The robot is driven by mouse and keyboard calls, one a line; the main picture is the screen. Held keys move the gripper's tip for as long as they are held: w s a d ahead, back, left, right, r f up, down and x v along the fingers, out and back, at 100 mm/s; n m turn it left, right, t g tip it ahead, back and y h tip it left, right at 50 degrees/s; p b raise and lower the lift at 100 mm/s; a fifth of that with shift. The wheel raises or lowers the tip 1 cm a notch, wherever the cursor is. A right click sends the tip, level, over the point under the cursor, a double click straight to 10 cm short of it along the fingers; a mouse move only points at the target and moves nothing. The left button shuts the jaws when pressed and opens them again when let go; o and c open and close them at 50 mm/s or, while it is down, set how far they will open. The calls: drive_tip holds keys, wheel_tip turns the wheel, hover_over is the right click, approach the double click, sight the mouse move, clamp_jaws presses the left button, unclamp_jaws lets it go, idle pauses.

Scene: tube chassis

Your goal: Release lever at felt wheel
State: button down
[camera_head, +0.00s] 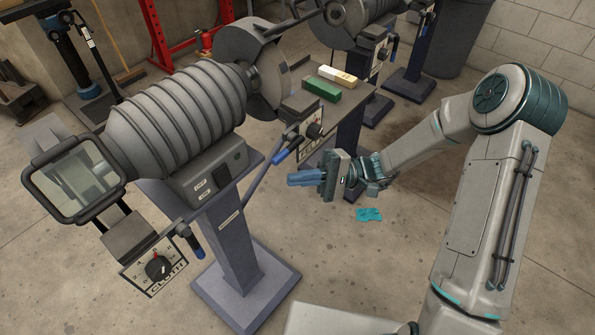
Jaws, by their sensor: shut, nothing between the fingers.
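A grinder on a blue-grey pedestal has a dial panel at each end. The near-left panel (155,268) reads CLOTH and has a lever with a blue grip (197,246) beside it. The panel at the other end (316,128) has a dark knob, and its label is too small to read surely. A lever with a blue grip (280,155) sticks out to the left below that panel. My gripper (290,179) is shut and empty, its blue fingers pointing left. In the picture it is just below and right of this lever, apart from it.
A green bar (322,89) and a white-yellow bar (338,75) lie on a small table behind the far panel. A second grinder (358,14) stands behind. A teal cloth (368,214) lies on the floor below my gripper. The floor around the pedestal base (246,295) is mostly clear.

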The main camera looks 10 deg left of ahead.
drive_tip(key=f+v, duration=0.1)
drive_tip(key=v, duration=0.9)
drive_tip(key=shift+s, duration=0.15)
drive_tip(key=s+d+r+m+t+h+p, duration=0.1)
drive_tip(key=s+d+r+t+h+p, duration=0.4)
drive_tip(key=d+r+h, duration=0.3)
drive_tip(key=s+d+r+m+t+h+p, duration=0.1)
drive_tip(key=s+d+r+t+h+p, duration=0.5)
drive_tip(key=r, duration=0.7)
drive_tip(key=s+d+t+h, duration=0.1)
drive_tip(key=d+t+h, duration=0.1)
drive_tip(key=h, duration=0.1)
drive_tip(key=shift+s+d+m+h+p, duration=0.2)
drive_tip(key=shift+s+m+h+p, duration=0.1)
drive_tip(key=shift+s+m, duration=0.1)
drive_tip(key=shift+a, duration=0.1)
